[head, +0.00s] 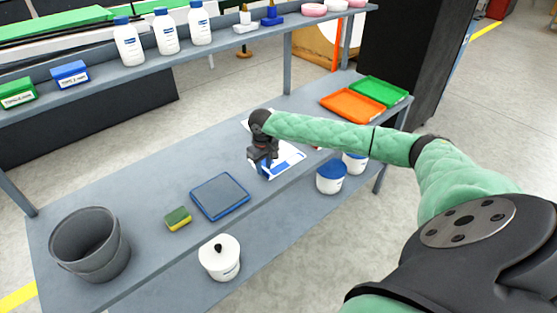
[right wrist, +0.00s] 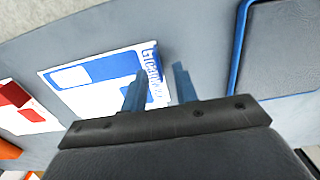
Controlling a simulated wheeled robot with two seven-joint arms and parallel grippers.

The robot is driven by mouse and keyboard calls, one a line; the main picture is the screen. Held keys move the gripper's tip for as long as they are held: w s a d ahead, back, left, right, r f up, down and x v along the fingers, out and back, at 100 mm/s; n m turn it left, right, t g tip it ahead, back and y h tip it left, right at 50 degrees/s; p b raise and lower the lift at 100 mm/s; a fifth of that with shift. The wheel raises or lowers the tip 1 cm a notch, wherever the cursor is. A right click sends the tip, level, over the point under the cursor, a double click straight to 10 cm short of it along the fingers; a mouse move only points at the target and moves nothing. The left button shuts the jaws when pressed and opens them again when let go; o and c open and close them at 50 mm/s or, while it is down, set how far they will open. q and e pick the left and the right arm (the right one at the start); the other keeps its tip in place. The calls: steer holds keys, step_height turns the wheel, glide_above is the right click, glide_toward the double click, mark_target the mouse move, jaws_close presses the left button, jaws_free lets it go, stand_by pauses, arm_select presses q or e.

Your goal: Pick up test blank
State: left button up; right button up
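A flat white sheet with blue print (head: 287,157), which looks like the test blank, lies on the grey bench in the head view. It also shows in the right wrist view (right wrist: 95,75). My right gripper (head: 263,169) points down at the sheet's near left edge. In the right wrist view its two fingers (right wrist: 160,88) are apart, with nothing clearly held between them. One finger overlaps the sheet's lettered edge and the other appears just beyond that edge. Whether the fingertips touch the sheet I cannot tell. My left gripper is not in view.
A blue-rimmed grey mat (head: 220,196) lies left of the sheet, with a sponge (head: 178,219) and a bucket (head: 90,245) further left. White tubs (head: 331,178) stand nearby. A red-and-white sheet (right wrist: 25,110) lies beside the blue one. Orange (head: 353,106) and green trays are at the right.

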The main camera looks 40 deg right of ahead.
steer(key=shift+d+f, duration=0.1)
steer(key=shift+f, duration=0.85)
jaws_close()
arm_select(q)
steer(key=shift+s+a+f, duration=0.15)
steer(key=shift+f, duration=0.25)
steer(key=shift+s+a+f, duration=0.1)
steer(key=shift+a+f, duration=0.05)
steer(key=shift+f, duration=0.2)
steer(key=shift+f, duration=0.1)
arm_select(e)
steer(key=shift+r, duration=0.15)
